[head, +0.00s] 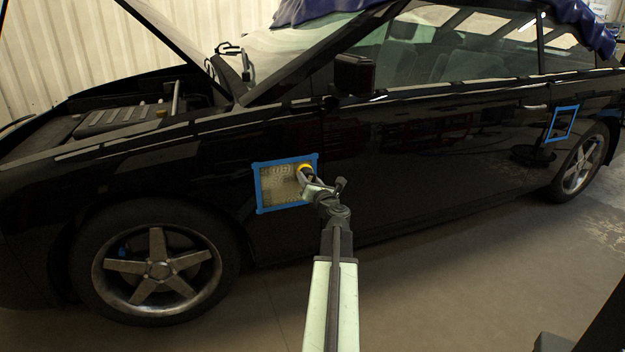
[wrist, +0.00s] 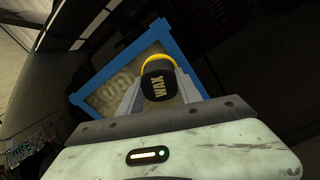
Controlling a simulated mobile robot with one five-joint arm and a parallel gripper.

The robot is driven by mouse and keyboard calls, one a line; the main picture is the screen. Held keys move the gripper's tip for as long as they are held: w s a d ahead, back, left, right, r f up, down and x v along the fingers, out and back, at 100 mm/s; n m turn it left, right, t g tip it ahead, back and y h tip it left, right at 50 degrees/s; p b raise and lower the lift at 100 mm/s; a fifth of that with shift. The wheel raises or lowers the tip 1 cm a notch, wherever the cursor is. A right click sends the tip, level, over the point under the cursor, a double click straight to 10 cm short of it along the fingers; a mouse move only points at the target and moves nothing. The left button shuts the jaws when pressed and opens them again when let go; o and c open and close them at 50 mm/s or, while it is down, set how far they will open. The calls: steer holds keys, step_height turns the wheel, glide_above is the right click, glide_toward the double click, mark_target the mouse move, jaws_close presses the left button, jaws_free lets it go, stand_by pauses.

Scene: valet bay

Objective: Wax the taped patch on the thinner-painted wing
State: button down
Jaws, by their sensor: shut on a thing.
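My gripper (head: 311,184) is shut on a round applicator with a yellow pad and a black back. The wax applicator (wrist: 159,82) shows the word WAX in the wrist view. In the head view it is at the right side of a blue-taped patch (head: 277,186) on the black car's front wing, behind the front wheel. The patch looks dull and hazy, with curly marks in its upper part. It also shows in the wrist view (wrist: 110,97). I cannot tell whether the pad touches the paint. A second blue-taped frame (head: 561,123) is on the rear wing, dark inside.
The car's bonnet is raised, with the engine bay (head: 120,118) open. A wing mirror (head: 354,76) juts out above and right of my gripper. The front wheel (head: 157,268) is below left.

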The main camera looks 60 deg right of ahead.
steer(key=shift+w+a, duration=1.1)
steer(key=shift+a, duration=0.3)
steer(key=shift+w+a, duration=1.05)
steer(key=shift+a, duration=0.35)
steer(key=shift+w+a, duration=1.1)
steer(key=shift+a, duration=0.3)
steer(key=shift+w+a, duration=0.6)
steer(key=shift+a, duration=0.25)
steer(key=shift+w+a, duration=0.55)
steer(key=shift+a, duration=0.25)
steer(key=shift+s+d, duration=1.6)
steer(key=shift+d, duration=0.55)
steer(key=shift+s+d, duration=1.65)
steer(key=shift+d, duration=0.55)
steer(key=shift+s+d, duration=1.6)
steer(key=shift+d, duration=0.55)
step_height(320, 180, down, 7)
steer(key=b, duration=0.7)
steer(key=shift+w+f, duration=0.15)
steer(key=shift+f, duration=0.05)
steer(key=shift+a, duration=0.15)
